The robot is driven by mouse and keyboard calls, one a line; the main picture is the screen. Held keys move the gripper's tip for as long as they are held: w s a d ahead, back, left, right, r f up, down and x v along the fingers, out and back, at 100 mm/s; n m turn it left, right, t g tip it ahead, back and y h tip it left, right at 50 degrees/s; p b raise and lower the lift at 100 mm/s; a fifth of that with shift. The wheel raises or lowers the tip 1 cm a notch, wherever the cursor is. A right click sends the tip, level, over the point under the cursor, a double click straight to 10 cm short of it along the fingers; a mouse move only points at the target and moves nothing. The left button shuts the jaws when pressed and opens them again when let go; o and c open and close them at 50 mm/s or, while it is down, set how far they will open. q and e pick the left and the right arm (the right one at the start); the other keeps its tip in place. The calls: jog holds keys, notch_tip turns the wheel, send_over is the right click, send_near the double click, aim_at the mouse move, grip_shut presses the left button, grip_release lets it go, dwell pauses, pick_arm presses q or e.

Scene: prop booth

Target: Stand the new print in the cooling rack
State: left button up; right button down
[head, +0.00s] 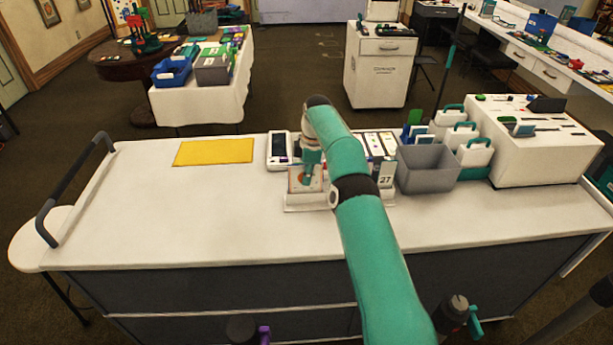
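A small print (295,182) with an orange picture on white stands upright at the left part of a low white rack (300,206) on the white worktop. My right gripper (311,180) points down over the print, and its teal finger overlaps the print's face. The fingers are too small and too much covered by my arm to tell whether they are closed on it. A card marked 27 (386,180) stands at the rack's right end. My arm hides the rack's middle. My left gripper is not in view.
A yellow mat (214,151) lies to the left, with bare worktop around it. A white device (279,150) stands just behind the rack. A grey bin (428,170), white holders with teal handles (476,155) and a white box (538,152) crowd the right.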

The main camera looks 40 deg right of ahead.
dwell(0.3)
jog(key=c, duration=1.2)
grip_release()
jog(key=shift+c, duration=0.2)
